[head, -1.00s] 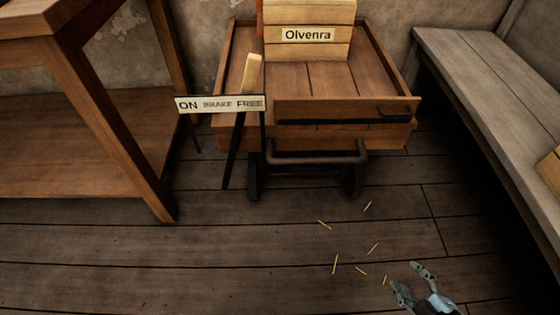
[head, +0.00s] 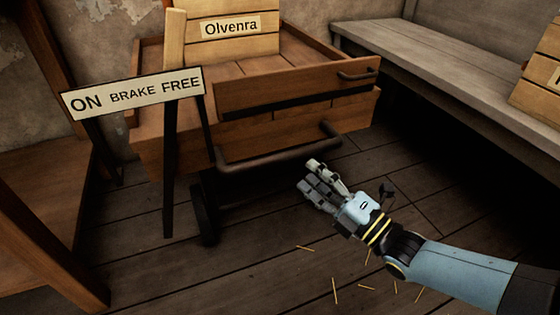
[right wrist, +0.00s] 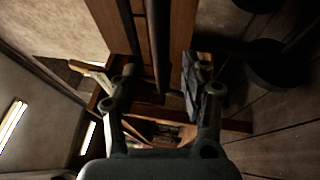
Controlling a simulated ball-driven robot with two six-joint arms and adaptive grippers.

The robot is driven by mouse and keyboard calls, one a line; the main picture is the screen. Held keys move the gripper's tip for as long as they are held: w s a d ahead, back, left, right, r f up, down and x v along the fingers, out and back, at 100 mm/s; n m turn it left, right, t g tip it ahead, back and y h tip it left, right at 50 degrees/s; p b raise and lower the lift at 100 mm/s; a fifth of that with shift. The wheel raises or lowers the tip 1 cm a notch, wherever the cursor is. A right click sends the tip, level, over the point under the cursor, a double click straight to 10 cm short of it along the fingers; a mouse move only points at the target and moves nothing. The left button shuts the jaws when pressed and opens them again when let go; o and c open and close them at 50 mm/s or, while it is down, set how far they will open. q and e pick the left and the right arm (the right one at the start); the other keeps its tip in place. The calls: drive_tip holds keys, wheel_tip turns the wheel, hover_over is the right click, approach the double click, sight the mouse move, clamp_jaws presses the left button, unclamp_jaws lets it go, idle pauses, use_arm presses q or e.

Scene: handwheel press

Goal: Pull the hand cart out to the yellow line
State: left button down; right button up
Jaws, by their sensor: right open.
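The wooden hand cart (head: 300,97) stands ahead, with a dark pull bar (head: 265,160) across its near side. My right gripper (head: 312,175) is open just below and in front of the bar's right part. In the right wrist view, a dark bar (right wrist: 159,45) runs between the two spread fingers (right wrist: 160,82); contact cannot be told. The brake lever (head: 173,40) with its pale wooden grip rises behind the sign (head: 132,92) reading ON BRAKE FREE, toward its FREE end. No yellow line shows. My left gripper is out of view.
A crate (head: 235,45) labelled Olvenra rides on the cart. A grey bench (head: 430,75) runs along the right wall, with a crate (head: 540,85) on it. A wooden table stands at left (head: 30,190). Straw bits lie on the floor (head: 335,290).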

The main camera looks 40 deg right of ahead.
sight(288, 157)
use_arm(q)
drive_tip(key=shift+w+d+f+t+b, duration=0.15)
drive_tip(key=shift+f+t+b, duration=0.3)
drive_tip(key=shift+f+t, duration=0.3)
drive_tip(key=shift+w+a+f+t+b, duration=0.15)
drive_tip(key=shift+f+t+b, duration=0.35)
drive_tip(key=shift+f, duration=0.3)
use_arm(e)
drive_tip(key=shift+x, duration=3.75)
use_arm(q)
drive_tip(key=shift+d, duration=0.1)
use_arm(e)
clamp_jaws()
